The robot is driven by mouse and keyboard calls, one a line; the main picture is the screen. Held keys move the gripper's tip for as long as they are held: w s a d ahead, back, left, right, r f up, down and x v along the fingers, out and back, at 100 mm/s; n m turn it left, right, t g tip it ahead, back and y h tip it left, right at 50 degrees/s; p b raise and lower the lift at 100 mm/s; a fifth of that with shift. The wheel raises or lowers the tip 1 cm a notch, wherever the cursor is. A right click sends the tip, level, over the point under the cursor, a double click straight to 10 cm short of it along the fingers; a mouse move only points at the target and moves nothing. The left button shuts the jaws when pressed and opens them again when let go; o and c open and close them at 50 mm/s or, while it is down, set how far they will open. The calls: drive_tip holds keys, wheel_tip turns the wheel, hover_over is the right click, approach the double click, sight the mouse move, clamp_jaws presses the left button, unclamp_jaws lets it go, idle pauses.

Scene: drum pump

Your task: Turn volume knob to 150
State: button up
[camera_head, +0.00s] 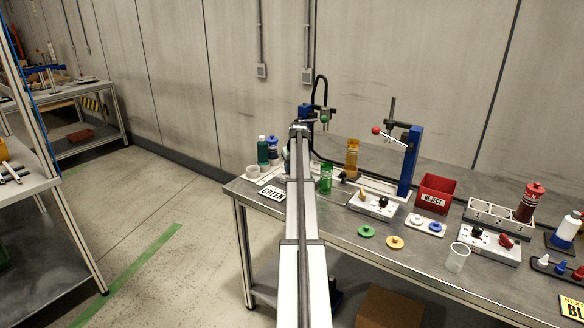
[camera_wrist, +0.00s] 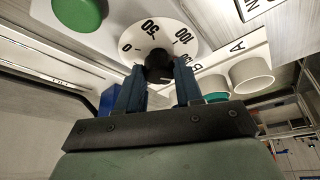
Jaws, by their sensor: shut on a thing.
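The volume knob (camera_wrist: 158,56) is black and sits at the centre of a white dial (camera_wrist: 188,20) in the wrist view. The marks 0, 50 and 100 are readable around it, and another mark to the right is partly hidden. My gripper (camera_wrist: 160,78) has its two dark blue fingers on either side of the knob, shut on it. The knob's pointer cannot be made out. In the head view my arm hides the knob, the dial and the gripper's fingers.
A green button (camera_wrist: 80,12) and white cups (camera_wrist: 250,74) lie near the dial. A red bin (camera_head: 436,192) is farther right.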

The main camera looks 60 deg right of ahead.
drive_tip(key=shift+d, duration=0.1)
idle(0.3)
drive_tip(key=o, duration=1)
drive_tip(key=v, duration=1.4)
drive_tip(key=shift+w, duration=0.1)
